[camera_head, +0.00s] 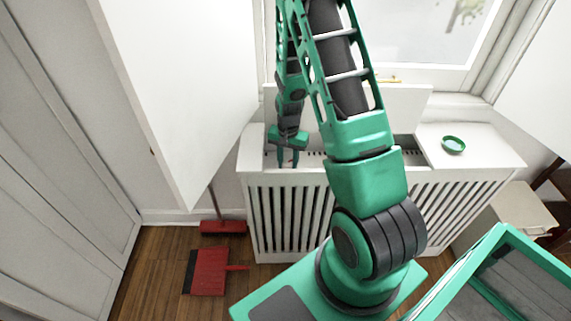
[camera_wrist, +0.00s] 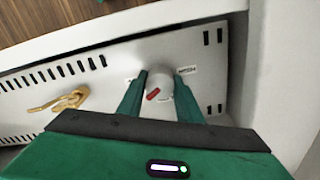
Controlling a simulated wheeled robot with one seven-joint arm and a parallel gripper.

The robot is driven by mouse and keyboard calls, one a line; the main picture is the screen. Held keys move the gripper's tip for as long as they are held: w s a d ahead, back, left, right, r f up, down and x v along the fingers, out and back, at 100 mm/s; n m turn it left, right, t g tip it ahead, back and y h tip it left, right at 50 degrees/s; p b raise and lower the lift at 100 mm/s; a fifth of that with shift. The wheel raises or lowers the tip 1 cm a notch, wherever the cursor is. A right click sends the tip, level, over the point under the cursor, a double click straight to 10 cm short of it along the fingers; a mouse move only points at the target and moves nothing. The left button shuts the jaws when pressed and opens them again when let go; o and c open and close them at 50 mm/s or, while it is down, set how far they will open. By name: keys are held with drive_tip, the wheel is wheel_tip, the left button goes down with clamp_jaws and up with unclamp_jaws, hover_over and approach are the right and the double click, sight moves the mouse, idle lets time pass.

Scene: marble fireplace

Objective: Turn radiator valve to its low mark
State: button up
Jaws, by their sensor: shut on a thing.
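The radiator valve (camera_wrist: 157,77) is a pale round knob with a short red pointer mark (camera_wrist: 153,95), set on a white slotted panel. In the wrist view my gripper (camera_wrist: 160,82) has one green finger on each side of the knob and is shut on it. The red mark lies slanted towards the lower left of the picture. A small printed label (camera_wrist: 187,70) sits right of the knob, its text too blurred to read surely; other marks around the knob are partly hidden by the fingers. In the head view my gripper (camera_head: 288,157) reaches down into the radiator cover's opening.
The white slatted radiator cover (camera_head: 290,215) stands below the window. A green bowl (camera_head: 453,145) sits on its right top. A tan looped thing (camera_wrist: 68,101) lies on the panel left of the knob. A red dustpan (camera_head: 205,271) and red broom (camera_head: 222,227) are on the wooden floor.

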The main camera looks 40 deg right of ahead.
sight(287, 161)
drive_tip(key=n, duration=0.5)
drive_tip(key=shift+w+r+n, duration=0.1)
drive_tip(key=shift+w+n, duration=0.2)
drive_tip(key=shift+w, duration=0.1)
drive_tip(key=n, duration=0.5)
drive_tip(key=shift+n, duration=0.3)
drive_tip(key=o, duration=1)
drive_tip(key=shift+o, duration=0.2)
drive_tip(key=shift+s, duration=0.15)
wheel_tip(287, 161, up, 10)
drive_tip(key=shift+r, duration=0.3)
